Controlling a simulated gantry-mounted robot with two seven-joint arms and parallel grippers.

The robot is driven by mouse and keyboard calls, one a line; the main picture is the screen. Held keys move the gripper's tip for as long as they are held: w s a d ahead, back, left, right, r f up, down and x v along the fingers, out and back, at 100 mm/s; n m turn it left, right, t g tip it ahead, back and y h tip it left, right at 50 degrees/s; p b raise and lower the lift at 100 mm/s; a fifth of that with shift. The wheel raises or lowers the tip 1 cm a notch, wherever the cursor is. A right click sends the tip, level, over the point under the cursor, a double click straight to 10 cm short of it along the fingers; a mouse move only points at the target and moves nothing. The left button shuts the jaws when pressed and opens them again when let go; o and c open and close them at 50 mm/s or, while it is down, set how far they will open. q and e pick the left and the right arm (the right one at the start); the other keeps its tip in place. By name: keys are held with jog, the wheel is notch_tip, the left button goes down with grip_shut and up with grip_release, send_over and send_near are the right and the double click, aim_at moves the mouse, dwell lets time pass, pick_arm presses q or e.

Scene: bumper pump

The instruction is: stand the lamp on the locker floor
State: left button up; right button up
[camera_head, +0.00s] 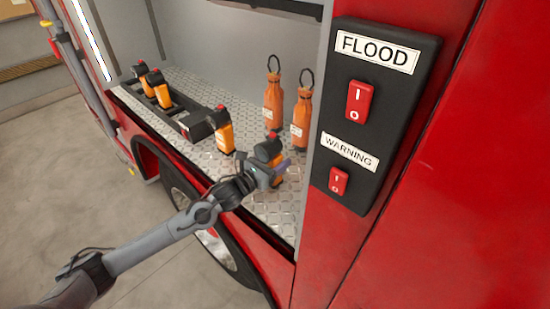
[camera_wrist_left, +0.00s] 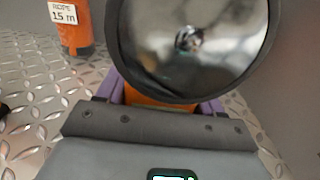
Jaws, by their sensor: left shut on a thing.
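My left gripper (camera_head: 274,173) is shut on an orange lamp with a black head (camera_head: 268,151), over the near right part of the locker floor (camera_head: 280,212), which is bare diamond plate. In the left wrist view the lamp's round reflector (camera_wrist_left: 190,42) fills the upper middle, and its orange body shows between the purple fingers of the gripper (camera_wrist_left: 160,98). The lamp looks about upright. Its base is hidden, so I cannot tell whether it touches the floor. My right gripper is not in view.
Another orange lamp (camera_head: 225,137) stands left of the gripper, by a black charger rack (camera_head: 190,124). Two more lamps (camera_head: 160,92) sit farther along the rack. Two orange rope bottles (camera_head: 273,103) stand behind. The red switch pillar (camera_head: 318,220) bounds the right side.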

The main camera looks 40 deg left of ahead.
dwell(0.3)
pick_arm(q)
jog(key=o, duration=1.5)
jog(key=shift+f, duration=0.1)
jog(key=s, duration=0.3)
jog(key=s+b, duration=0.1)
jog(key=s, duration=0.2)
jog(key=s+b, duration=0.1)
jog(key=s, duration=0.3)
jog(key=shift+a, duration=0.35)
jog(key=shift+s+b, duration=0.35)
jog(key=shift+s, duration=0.55)
jog(key=shift+s, duration=0.1)
